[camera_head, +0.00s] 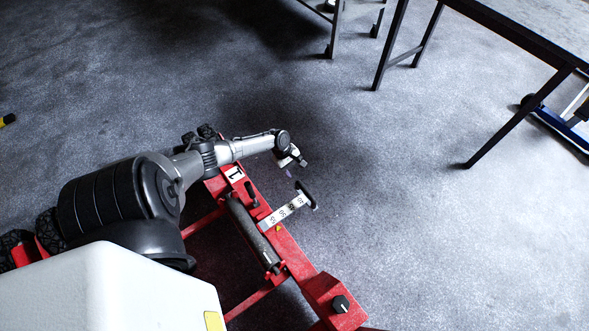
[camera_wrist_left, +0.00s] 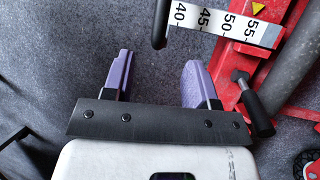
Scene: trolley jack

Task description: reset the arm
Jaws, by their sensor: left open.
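The red trolley jack (camera_head: 318,288) stands on the floor below my left arm; part of its red frame also shows in the wrist view (camera_wrist_left: 285,62). In the wrist view this scale arm (camera_wrist_left: 228,24) lies beyond the fingers, reading 40 to 55. My left gripper (camera_head: 290,169) hangs over the floor beside the beam's far end. In the wrist view its purple fingers (camera_wrist_left: 158,75) are apart with nothing between them. My right gripper is not in view.
A small black lever (camera_wrist_left: 254,106) on the jack is close to the right finger. A black cylinder (camera_head: 250,232) lies along the beam. A dark-legged table (camera_head: 500,22) stands at the upper right, with a blue frame (camera_head: 556,124) beside it. The floor right of the jack is clear.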

